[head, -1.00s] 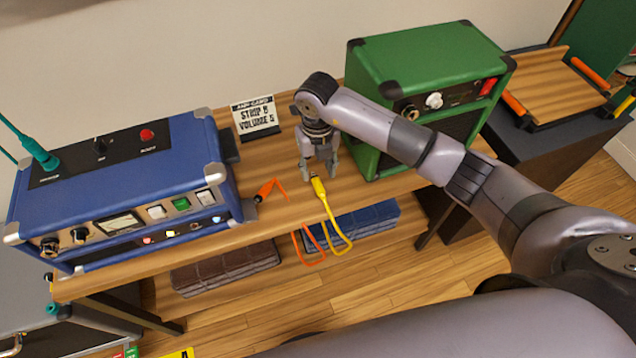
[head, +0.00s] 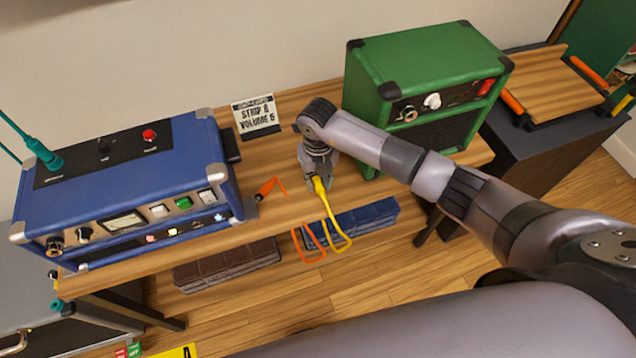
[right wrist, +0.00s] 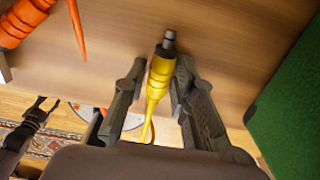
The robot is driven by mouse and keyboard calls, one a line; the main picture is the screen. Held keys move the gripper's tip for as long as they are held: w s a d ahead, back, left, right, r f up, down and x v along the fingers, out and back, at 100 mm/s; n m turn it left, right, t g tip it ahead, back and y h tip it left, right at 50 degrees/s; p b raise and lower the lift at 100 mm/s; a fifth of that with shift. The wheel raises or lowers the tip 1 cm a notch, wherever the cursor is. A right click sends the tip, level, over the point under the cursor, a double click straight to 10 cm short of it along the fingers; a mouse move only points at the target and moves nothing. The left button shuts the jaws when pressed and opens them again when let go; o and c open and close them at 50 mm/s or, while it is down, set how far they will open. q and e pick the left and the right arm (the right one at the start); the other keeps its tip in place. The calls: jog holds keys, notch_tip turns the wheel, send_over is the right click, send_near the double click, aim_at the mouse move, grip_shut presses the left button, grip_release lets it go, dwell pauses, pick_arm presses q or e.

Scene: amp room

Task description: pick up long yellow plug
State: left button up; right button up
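The yellow plug (head: 319,186) lies near the front edge of the wooden shelf top, its yellow cable looping down over the edge. In the right wrist view the plug (right wrist: 161,72) has a ribbed yellow body and a metal tip pointing away from me. My right gripper (head: 318,172) is down at the plug. In the right wrist view its two fingers (right wrist: 157,88) stand on either side of the plug, open, with a gap on the left; the right finger is very close to the plug, and contact is unclear.
An orange plug (head: 266,189) lies left of the yellow one. A blue amp (head: 110,165) stands to the left and a green amp (head: 410,65) to the right. A small sign (head: 257,116) stands behind. The wood between the amps is mostly free.

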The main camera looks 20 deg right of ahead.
grip_shut()
jog(key=shift+r, duration=0.1)
